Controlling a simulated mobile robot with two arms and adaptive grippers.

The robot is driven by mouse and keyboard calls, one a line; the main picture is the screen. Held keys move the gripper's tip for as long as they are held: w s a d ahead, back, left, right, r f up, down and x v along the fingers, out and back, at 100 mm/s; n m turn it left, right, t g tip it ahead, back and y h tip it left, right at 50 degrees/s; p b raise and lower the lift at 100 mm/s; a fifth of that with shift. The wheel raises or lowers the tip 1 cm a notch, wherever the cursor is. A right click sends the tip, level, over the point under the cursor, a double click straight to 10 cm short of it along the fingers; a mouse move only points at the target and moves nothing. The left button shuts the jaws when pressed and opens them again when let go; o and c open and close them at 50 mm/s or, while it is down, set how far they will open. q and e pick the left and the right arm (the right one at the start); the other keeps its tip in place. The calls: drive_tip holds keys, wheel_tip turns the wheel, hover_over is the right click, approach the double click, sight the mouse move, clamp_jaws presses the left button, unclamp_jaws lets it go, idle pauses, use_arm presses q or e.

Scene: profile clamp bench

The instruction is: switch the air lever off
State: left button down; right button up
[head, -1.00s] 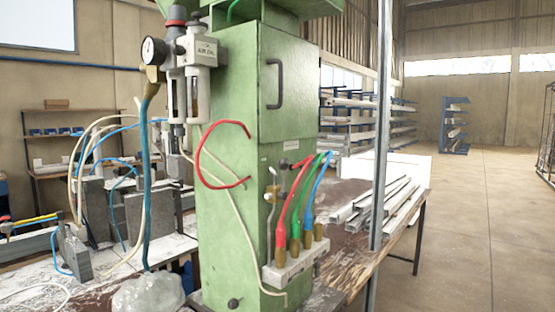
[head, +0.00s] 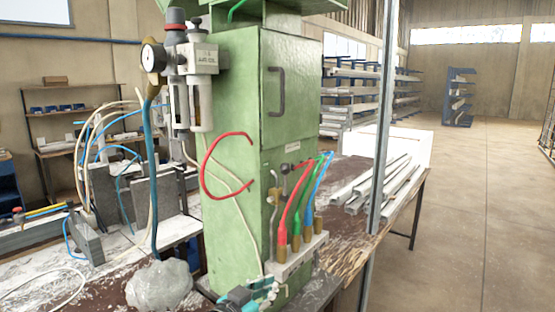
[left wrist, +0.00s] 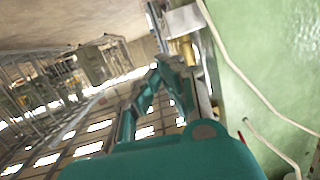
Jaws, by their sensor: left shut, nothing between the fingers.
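The air lever (head: 273,186) is a thin grey metal handle standing roughly upright at a small brass valve on the front of the green machine column (head: 232,110), left of the coloured hoses. My left gripper (head: 270,291), teal and grey, is low at the column's foot, below the lever and just in front of the grey hose block (head: 300,256). Its fingers are shut and empty. In the left wrist view the gripper (left wrist: 170,72) points up close beside the green panel (left wrist: 275,50); I cannot make out the lever clearly there. My right gripper is not in view.
Red, green and blue hoses (head: 297,205) rise from brass fittings on the block, close right of the lever. A red cable (head: 204,176) loops off the column. A grey post (head: 381,150) stands at right. A whitish lump (head: 158,287) lies on the bench at front left.

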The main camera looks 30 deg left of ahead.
use_arm(q)
drive_tip(key=s+a+r+t, duration=0.1)
drive_tip(key=r+t, duration=0.2)
drive_tip(key=r, duration=0.8)
drive_tip(key=s+a+r+t, duration=0.2)
drive_tip(key=r+t, duration=0.1)
drive_tip(key=r, duration=0.8)
drive_tip(key=shift+s+t, duration=0.3)
drive_tip(key=shift+t, duration=0.1)
drive_tip(key=shift+a, duration=0.1)
drive_tip(key=shift+w+r+p, duration=0.1)
drive_tip(key=shift+w+p, duration=0.05)
drive_tip(key=shift+p, duration=0.15)
wheel_tip(320, 180, up, 2)
drive_tip(key=p, duration=0.6)
hover_over(285, 183)
drive_tip(key=s, duration=0.4)
drive_tip(key=shift+d, duration=0.25)
